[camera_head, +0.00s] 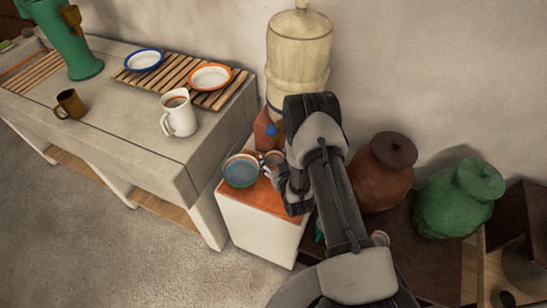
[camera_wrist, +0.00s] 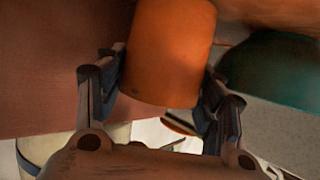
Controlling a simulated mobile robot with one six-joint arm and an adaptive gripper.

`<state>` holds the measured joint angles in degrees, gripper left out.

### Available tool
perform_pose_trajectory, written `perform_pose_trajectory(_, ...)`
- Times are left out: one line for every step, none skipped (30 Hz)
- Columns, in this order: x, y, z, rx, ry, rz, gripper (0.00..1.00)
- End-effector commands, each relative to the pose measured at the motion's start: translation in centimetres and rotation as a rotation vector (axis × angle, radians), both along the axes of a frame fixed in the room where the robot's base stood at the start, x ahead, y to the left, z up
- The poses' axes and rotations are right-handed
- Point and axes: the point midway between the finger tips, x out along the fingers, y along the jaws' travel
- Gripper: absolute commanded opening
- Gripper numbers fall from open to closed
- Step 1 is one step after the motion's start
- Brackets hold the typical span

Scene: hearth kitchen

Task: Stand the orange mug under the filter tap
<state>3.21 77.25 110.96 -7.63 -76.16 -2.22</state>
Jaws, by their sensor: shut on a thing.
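The orange mug (camera_wrist: 168,50) is between the two fingers of my gripper (camera_wrist: 164,88) in the wrist view, and the fingers are shut on its sides. In the head view my gripper (camera_head: 283,178) is over the orange-topped white stand, in front of the water filter. A small round rim (camera_head: 273,158) beside the fingers appears to be the mug; my arm partly hides it. The rim shows just below the tap. I cannot tell whether the mug touches the stand.
A blue bowl (camera_head: 241,170) sits on the stand's orange top (camera_head: 262,201), close left of the mug. The counter at left holds a white jug (camera_head: 179,115), a brown mug (camera_head: 70,103) and two plates on a slatted rack. Brown (camera_head: 380,178) and green (camera_head: 457,203) jars stand right.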

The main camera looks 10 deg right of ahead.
Motion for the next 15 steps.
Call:
perform_pose_trajectory(0.04,0.00,0.10,0.000,-0.001,0.000,0.31)
perform_pose_trajectory(0.05,0.00,0.11,0.000,-0.001,0.000,0.31)
perform_pose_trajectory(0.05,0.00,0.10,0.000,-0.001,0.000,0.31)
perform_pose_trajectory(0.06,0.00,0.06,0.000,-0.001,0.000,0.31)
perform_pose_trajectory(0.06,0.00,-0.01,0.000,-0.001,0.000,0.31)
perform_pose_trajectory(0.06,0.00,-0.14,0.000,-0.001,0.000,0.31)
perform_pose_trajectory(0.07,0.00,-0.23,0.000,-0.001,0.000,0.31)
perform_pose_trajectory(0.07,0.00,-0.19,0.000,-0.001,0.000,0.64)
perform_pose_trajectory(0.08,0.00,-0.18,0.000,-0.001,0.000,0.67)
perform_pose_trajectory(0.07,0.00,-0.18,0.000,-0.001,0.000,0.69)
perform_pose_trajectory(0.07,0.00,-0.18,0.000,-0.001,0.000,0.71)
perform_pose_trajectory(0.07,0.01,-0.18,0.000,-0.001,0.000,0.71)
perform_pose_trajectory(0.07,0.01,-0.18,0.000,0.000,0.000,0.71)
perform_pose_trajectory(0.07,0.01,-0.18,0.000,-0.001,0.000,0.71)
perform_pose_trajectory(0.07,0.02,-0.18,0.000,-0.001,0.001,0.71)
